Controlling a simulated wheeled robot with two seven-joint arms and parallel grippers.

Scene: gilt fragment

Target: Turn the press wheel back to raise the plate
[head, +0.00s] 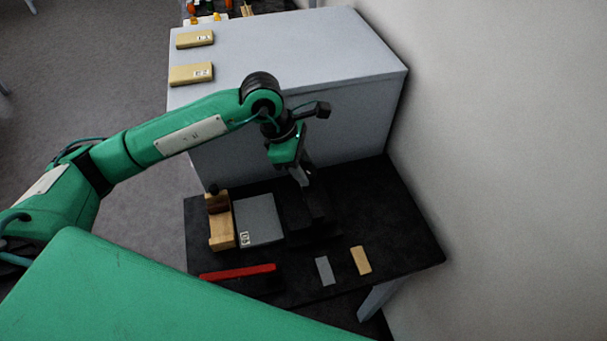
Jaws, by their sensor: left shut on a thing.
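My left arm comes in from the left, and my left gripper (302,178) points down over the black table. It is shut on a part of the dark press (317,208), most likely its wheel. The wheel's outline is hidden by the gripper and blends into the dark body. I cannot make out the plate or its height. My right gripper is out of view.
A grey board (259,220) and a wooden block with a dark knob (221,230) stand left of the press. A red bar (238,272), a grey piece (325,271) and a tan piece (361,260) lie in front. A large grey cabinet (345,70) stands behind; a wall closes the right.

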